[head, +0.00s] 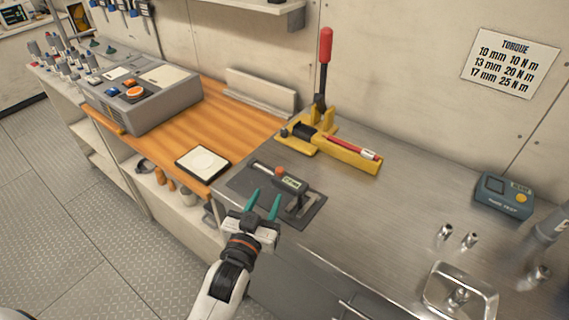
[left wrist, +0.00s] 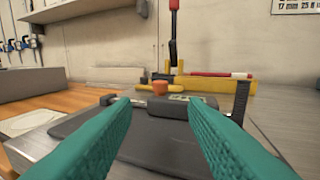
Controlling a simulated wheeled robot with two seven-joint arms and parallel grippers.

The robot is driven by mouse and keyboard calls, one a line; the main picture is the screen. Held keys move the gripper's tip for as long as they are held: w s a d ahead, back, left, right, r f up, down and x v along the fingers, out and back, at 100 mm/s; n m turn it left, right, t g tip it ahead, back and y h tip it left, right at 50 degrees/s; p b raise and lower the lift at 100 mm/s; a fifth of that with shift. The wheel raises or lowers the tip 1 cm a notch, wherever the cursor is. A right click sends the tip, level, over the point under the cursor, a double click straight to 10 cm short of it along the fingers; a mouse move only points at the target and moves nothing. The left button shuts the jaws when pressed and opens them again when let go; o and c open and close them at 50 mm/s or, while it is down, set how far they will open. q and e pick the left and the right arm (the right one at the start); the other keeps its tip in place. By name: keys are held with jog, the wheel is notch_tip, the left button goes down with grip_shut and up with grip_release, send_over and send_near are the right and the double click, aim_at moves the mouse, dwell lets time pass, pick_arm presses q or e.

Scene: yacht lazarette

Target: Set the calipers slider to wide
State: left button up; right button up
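The calipers (head: 291,183) lie on a dark grey mat (head: 243,184) on the steel bench. They have a dark slider body with a small display and an orange knob (head: 280,171). In the left wrist view the slider body (left wrist: 155,107) and orange knob (left wrist: 160,87) sit ahead, between and beyond my fingertips. My left gripper (head: 264,201) has teal fingers. It is open and empty, just in front of the calipers at the near edge of the mat. No contact with the slider shows. My right gripper is not in view.
A yellow press with a red-handled lever (head: 325,75) stands behind the calipers. A white square pad (head: 203,162) lies to the left, near a grey box with an orange button (head: 150,98). Sockets, a metal tray (head: 460,290) and a blue tester (head: 504,196) are at right. Bare steel lies between.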

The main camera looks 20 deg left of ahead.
aim_at(278, 174)
pick_arm(q)
jog(key=w, duration=0.4)
jog(key=shift+w+r+p, duration=0.1)
jog(key=shift+r+p, duration=0.25)
jog(key=shift+r, duration=0.05)
jog(key=w, duration=0.4)
jog(key=shift+w+d+f, duration=0.15)
jog(key=shift+w+f, duration=0.1)
jog(key=shift+w, duration=0.75)
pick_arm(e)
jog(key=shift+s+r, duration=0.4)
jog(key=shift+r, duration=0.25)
pick_arm(q)
jog(key=shift+c, duration=0.3)
grip_shut()
